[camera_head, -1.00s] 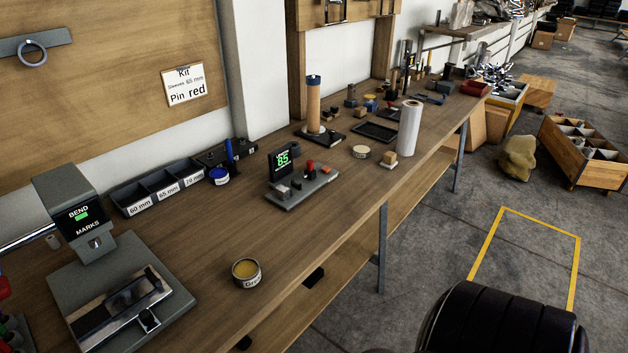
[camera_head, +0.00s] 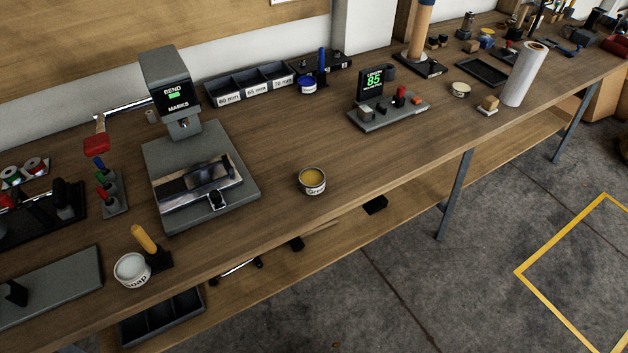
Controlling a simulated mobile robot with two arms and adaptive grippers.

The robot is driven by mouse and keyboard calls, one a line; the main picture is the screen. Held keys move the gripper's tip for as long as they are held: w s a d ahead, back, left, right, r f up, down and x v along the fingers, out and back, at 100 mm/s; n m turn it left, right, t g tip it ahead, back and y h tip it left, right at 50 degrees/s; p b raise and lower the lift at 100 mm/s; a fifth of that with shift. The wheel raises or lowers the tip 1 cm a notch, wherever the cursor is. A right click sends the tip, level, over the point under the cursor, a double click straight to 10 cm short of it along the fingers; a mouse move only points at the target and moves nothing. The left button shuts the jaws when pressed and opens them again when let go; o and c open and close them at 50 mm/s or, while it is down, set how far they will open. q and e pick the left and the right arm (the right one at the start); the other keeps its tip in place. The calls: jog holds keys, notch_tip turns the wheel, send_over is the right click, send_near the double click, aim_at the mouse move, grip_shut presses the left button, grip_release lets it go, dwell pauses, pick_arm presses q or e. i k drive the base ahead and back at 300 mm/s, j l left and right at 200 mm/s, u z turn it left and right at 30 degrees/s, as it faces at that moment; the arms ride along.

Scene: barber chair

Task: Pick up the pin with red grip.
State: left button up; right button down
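A small grey rack (camera_head: 117,203) stands on the workbench at the left of the head view, left of the bending press. Several pins with coloured grips stand upright in it. The pin with red grip (camera_head: 101,178) appears to be in the middle of the row, between other coloured grips. Its shaft is too small to make out. Neither of my grippers is in view.
The bending press (camera_head: 160,165) has a lever with a red handle above the rack. A dark tool tray (camera_head: 40,218) lies left of it. A soap tin (camera_head: 131,270) and a yellow-handled brush (camera_head: 145,240) stand in front. Bench around the yellow-filled tin (camera_head: 312,181) is clear.

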aim_at(101, 191)
jog(key=u, duration=1.4)
jog(key=k+l+u, duration=0.2)
jog(key=k, duration=0.25)
